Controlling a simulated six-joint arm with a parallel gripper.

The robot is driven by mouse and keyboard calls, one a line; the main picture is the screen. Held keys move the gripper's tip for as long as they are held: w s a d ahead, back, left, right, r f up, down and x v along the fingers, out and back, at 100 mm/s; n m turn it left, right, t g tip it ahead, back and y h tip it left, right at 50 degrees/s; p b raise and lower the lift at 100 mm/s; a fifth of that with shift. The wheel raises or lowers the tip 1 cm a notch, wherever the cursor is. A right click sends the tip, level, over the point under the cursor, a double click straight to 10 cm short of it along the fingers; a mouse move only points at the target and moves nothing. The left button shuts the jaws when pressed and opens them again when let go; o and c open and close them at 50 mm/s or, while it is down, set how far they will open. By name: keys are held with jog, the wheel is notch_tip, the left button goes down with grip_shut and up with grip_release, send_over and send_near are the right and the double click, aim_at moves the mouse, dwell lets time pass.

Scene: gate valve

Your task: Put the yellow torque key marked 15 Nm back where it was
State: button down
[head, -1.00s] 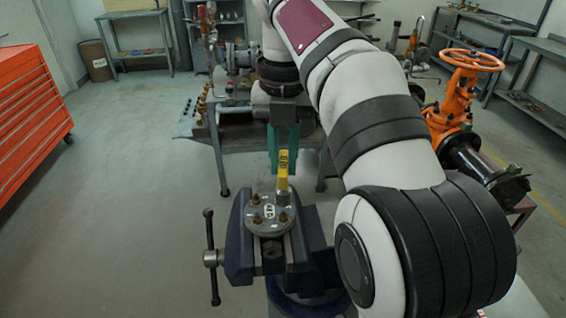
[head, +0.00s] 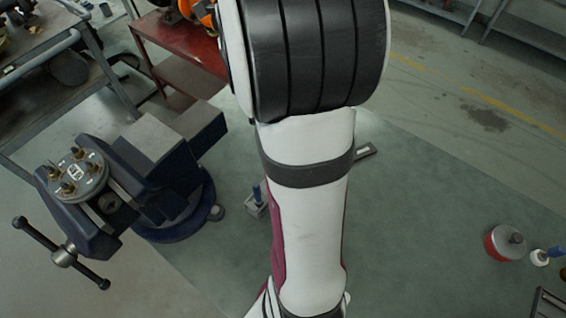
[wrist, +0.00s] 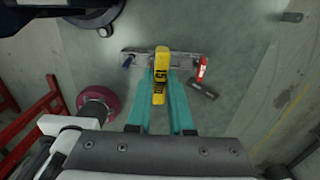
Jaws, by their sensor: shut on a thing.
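My gripper (wrist: 162,92) shows in the wrist view as two teal fingers shut on the yellow torque key (wrist: 160,66), which carries a dark "15" mark. Below the key lies a grey rack (wrist: 193,57) on the green-grey surface. A blue key (wrist: 128,61) stands at its left end and a red key (wrist: 202,68) at its right. The yellow key hides the middle of the rack, and its height above it is hard to tell. In the head view my arm covers most of the rack; the blue key (head: 257,193) shows beside it. My gripper is outside that view.
A blue vise (head: 150,170) holds a bolted flange (head: 73,176) at the left of the head view. A red can (head: 503,243) and small bottle (head: 539,257) stand at right. A dark block (wrist: 203,90) lies near the red key. The surface between is clear.

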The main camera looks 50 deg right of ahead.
jog(key=s+d+f, duration=0.3)
jog(key=s+f, duration=0.1)
jog(key=s, duration=0.5)
jog(key=s+d+f, duration=0.4)
jog(key=s, duration=0.4)
jog(key=w+f, duration=0.3)
jog(key=w+a+f, duration=0.1)
jog(key=w+f, duration=0.6)
jog(key=f, duration=0.1)
jog(key=shift+w+a+f, duration=0.25)
jog(key=shift+w+a, duration=0.1)
jog(key=shift+f, duration=0.15)
jog(key=c, duration=0.8)
grip_release()
